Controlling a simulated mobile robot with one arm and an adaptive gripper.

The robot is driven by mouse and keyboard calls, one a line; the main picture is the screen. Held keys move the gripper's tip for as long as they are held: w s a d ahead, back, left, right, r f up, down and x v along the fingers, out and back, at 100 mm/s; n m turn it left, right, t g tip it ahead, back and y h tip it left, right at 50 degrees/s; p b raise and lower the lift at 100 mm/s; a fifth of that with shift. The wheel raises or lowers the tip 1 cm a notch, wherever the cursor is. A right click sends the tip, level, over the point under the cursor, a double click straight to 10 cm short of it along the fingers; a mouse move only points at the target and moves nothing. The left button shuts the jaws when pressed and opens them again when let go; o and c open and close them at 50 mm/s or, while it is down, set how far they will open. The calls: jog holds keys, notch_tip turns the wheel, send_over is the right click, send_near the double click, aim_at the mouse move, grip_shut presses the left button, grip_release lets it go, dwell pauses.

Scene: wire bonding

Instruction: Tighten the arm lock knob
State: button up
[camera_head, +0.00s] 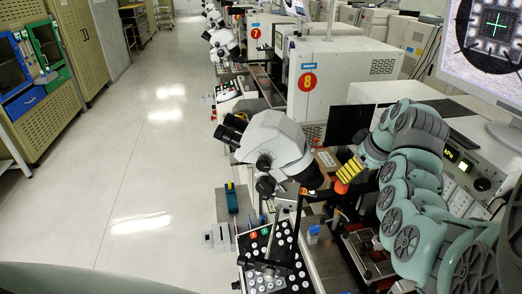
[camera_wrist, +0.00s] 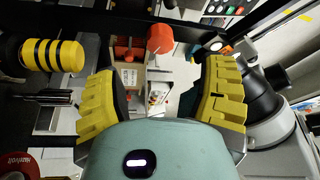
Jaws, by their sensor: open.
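An orange-red cylindrical knob (camera_wrist: 160,39) on a metal stem shows beyond my gripper in the wrist view; it may be the arm lock knob, but no label confirms this. In the head view an orange-red round part (camera_head: 341,187) shows just below my gripper (camera_head: 350,171). In the wrist view the yellow fingers of my gripper (camera_wrist: 160,88) are spread wide, with nothing held between them. The knob sits beyond the fingertips and between their lines, apart from both. The microscope (camera_head: 272,140) stands left of my gripper, with black side knobs; its body also shows at the right of the wrist view.
A yellow-and-black striped cylinder (camera_wrist: 60,56) lies close to the left finger. A dark bar crosses behind the knob. The floor at left is clear.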

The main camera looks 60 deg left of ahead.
aim_at(342, 184)
jog(key=shift+p+x, duration=0.8)
jog(key=shift+x, duration=0.3)
jog(key=shift+p+x, duration=0.7)
jog(key=shift+x, duration=1.9)
jog(key=shift+o, duration=0.2)
jog(key=shift+a, duration=0.1)
jog(key=c, duration=1.3)
jog(key=shift+o, duration=0.2)
grip_shut()
